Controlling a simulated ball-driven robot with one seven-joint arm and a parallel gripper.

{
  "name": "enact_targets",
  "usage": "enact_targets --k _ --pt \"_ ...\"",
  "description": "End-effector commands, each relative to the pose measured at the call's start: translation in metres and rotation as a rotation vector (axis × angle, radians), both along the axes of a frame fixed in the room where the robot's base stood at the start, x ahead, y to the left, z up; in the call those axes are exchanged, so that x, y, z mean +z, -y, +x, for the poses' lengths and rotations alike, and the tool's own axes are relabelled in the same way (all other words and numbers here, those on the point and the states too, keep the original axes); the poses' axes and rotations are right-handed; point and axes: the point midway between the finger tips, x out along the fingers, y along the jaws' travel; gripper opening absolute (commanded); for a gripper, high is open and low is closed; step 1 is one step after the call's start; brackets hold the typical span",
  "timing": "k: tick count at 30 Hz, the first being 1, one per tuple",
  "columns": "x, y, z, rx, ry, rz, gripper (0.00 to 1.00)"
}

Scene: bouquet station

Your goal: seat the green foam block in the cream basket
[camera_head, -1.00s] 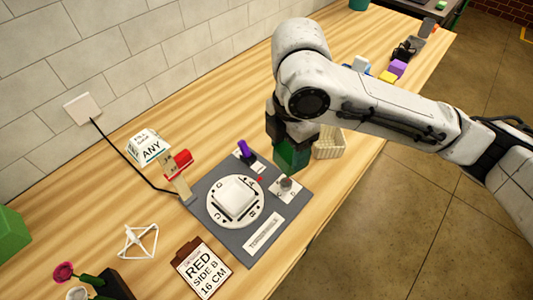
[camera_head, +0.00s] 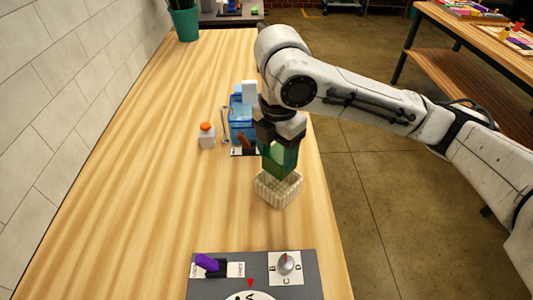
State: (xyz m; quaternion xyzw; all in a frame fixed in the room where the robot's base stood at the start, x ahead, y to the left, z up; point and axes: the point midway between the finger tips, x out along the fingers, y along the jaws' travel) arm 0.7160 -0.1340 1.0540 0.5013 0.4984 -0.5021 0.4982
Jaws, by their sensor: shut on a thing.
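The green foam block (camera_head: 278,164) is held upright in my gripper (camera_head: 279,143), which is shut on it. The cream basket (camera_head: 277,196) stands on the wooden table near its right edge, directly below the block in the picture. The block's lower end overlaps the basket's far rim in this view. I cannot tell whether it is inside the basket or above it. My gripper's dark fingers hide part of the block's upper end.
Behind my gripper stand a blue container (camera_head: 240,122) and a white bottle with an orange cap (camera_head: 207,136). A grey panel (camera_head: 208,288) with a purple lever and a knob lies in front. The table's left side is clear. A green pot (camera_head: 185,22) stands far back.

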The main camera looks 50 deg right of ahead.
Motion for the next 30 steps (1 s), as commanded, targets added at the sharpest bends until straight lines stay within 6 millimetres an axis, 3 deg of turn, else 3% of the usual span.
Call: enact_targets --k 30 --pt "-0.063 0.000 0.000 0.000 0.001 0.001 0.26"
